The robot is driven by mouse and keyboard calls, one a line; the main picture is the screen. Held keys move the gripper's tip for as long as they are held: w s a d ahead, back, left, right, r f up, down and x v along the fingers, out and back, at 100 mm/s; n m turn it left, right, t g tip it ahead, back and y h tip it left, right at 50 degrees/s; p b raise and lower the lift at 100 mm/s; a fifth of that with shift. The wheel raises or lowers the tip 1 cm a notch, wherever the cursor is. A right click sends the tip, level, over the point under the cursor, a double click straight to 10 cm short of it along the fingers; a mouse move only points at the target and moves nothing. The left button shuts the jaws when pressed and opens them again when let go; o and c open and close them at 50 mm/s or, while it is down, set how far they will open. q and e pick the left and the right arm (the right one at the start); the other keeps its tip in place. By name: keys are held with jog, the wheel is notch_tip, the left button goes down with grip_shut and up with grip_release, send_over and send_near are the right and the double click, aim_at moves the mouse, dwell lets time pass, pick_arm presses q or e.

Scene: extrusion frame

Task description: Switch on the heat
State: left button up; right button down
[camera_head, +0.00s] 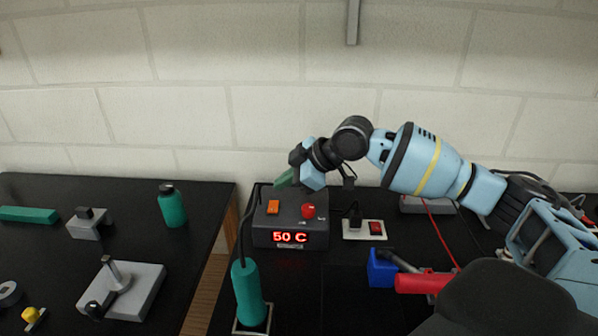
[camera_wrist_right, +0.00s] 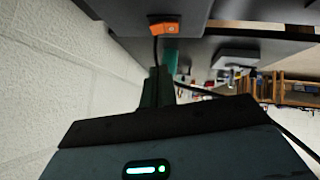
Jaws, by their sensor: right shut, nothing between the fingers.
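A dark grey control box (camera_head: 262,238) stands on the right black table near the wall. It has an orange rocker switch (camera_head: 273,207) and a red knob (camera_head: 308,211) on top. Its front display (camera_head: 290,237) is lit and reads 50 C in red. My right gripper (camera_head: 284,181) is shut and empty, just above and behind the box. In the right wrist view, my dark green fingers (camera_wrist_right: 156,88) point toward the box, and the orange switch (camera_wrist_right: 165,28) shows beyond the tips, with a gap between. My left gripper is not in view.
A teal-handled iron (camera_head: 248,290) stands in front of the box, with a black cable. A blue holder (camera_head: 381,268) and red tool (camera_head: 423,283) lie further right.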

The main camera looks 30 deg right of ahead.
aim_at(273, 207)
jog(key=f, duration=0.1)
jog(key=w+f, duration=0.1)
jog(key=f, duration=0.1)
jog(key=shift+w+a+f, duration=0.2)
jog(key=shift+w+f, duration=0.05)
jog(key=shift+w, duration=0.05)
jog(key=shift+w+d+f, duration=0.15)
jog(key=shift+w+f, duration=0.05)
jog(key=shift+f, duration=0.6)
